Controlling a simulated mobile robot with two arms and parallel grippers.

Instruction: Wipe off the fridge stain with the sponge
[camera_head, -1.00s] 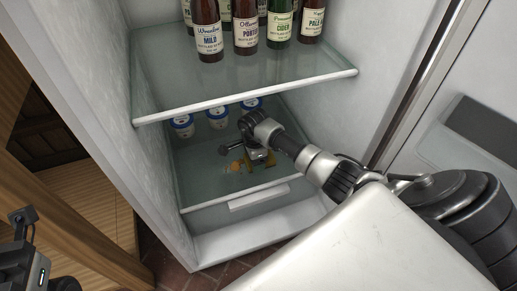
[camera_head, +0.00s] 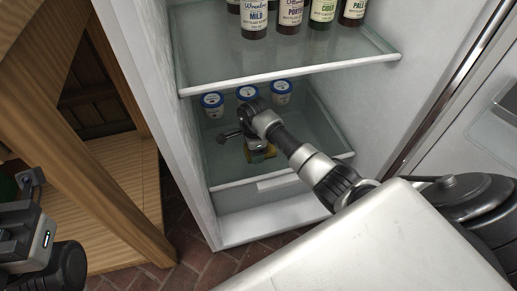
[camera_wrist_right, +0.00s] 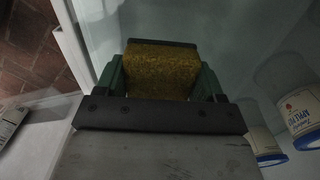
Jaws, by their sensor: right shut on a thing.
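My right gripper (camera_head: 258,148) is inside the open fridge, low over the lower glass shelf (camera_head: 222,168). It is shut on the yellow-brown sponge (camera_head: 262,155). In the right wrist view the sponge (camera_wrist_right: 161,72) sits between the two dark green fingers of the right gripper (camera_wrist_right: 160,80), its far face against the shelf side; I cannot tell whether it touches the glass. No orange stain shows on the visible shelf now; the part under the sponge and gripper is hidden. My left gripper (camera_head: 30,190) is at the left edge, partly cut off, outside the fridge.
Three white jars with blue lids (camera_head: 247,92) stand at the back of the lower shelf, close behind the gripper. Bottles (camera_head: 290,14) stand on the upper glass shelf (camera_head: 290,75), whose front edge is above my arm. A wooden frame (camera_head: 105,130) is left of the fridge.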

